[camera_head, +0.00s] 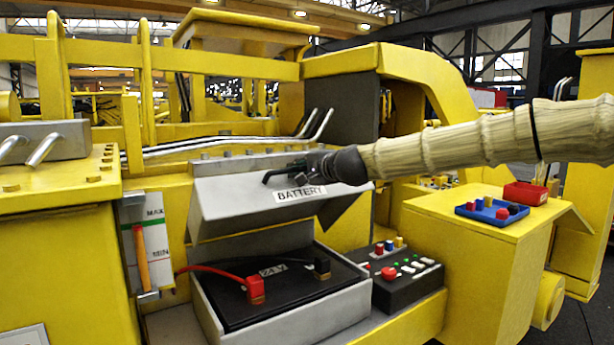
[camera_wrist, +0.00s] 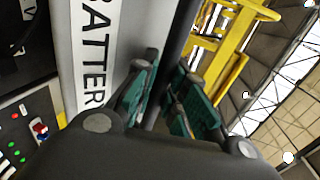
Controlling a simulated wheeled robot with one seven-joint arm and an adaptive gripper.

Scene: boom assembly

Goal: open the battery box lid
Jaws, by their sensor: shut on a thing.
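The grey battery box lid (camera_head: 230,205), labelled BATTERY, stands raised and tilted above the open box (camera_head: 345,305). Its lettering also shows in the wrist view (camera_wrist: 95,50). Inside the box is a black battery (camera_head: 260,310) marked 24V with a red terminal (camera_head: 256,290) and a black terminal (camera_head: 322,268). My gripper (camera_head: 292,172) is at the lid's front, above the label, shut on the dark lid handle (camera_head: 270,177). In the wrist view my green-padded fingers (camera_wrist: 168,100) lie on either side of a dark bar. The exact finger contact is partly hidden.
A control panel with buttons (camera_head: 405,275) is right of the box. A blue tray (camera_head: 492,210) and a red tray (camera_head: 525,193) rest on a yellow cabinet at right. A level gauge (camera_head: 150,240) stands at left. Pipes (camera_head: 220,143) run behind the lid.

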